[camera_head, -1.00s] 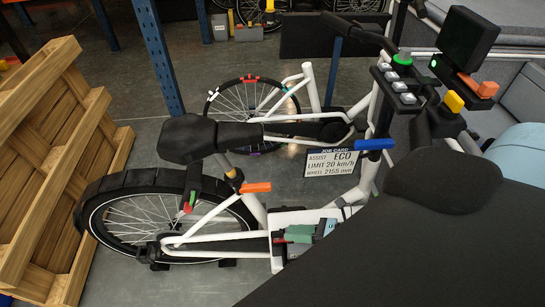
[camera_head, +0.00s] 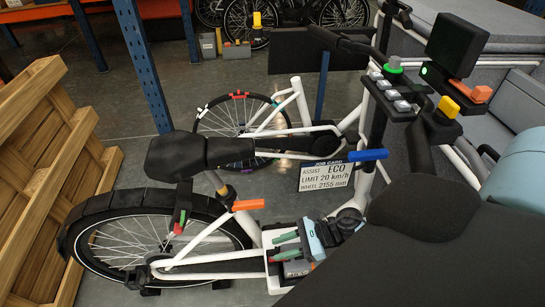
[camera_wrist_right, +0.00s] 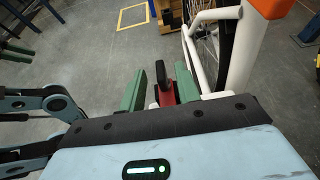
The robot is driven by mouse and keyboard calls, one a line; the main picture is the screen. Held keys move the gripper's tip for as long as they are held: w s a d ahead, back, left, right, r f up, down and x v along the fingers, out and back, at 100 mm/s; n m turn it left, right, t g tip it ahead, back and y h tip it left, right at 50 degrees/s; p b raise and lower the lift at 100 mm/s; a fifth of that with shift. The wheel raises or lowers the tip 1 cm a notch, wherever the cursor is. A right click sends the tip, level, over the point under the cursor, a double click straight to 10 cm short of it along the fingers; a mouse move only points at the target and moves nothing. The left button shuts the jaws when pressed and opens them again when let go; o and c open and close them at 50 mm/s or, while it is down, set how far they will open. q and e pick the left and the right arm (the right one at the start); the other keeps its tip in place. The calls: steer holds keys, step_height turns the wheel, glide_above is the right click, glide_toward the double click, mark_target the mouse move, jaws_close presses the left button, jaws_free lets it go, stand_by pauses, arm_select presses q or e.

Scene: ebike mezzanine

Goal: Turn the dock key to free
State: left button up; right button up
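My right gripper (camera_head: 285,246) is low beside the bike, over the white part of the frame near the rear wheel. Its two green fingers are apart. In the right wrist view the gripper (camera_wrist_right: 160,90) is open, and a black upright tab on a red base (camera_wrist_right: 164,88), which looks like the dock key, shows in the gap between the fingers. I cannot tell whether either finger touches it. The base's lower part is hidden by the gripper body. The key cannot be made out in the head view. My left gripper is not in view.
A console (camera_head: 400,90) with grey buttons stands at the right. A wooden pallet (camera_head: 45,180) is at the left. Blue posts rise behind.

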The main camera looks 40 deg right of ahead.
mark_target(274, 250)
steer(key=shift+x, duration=1.6)
jaws_close()
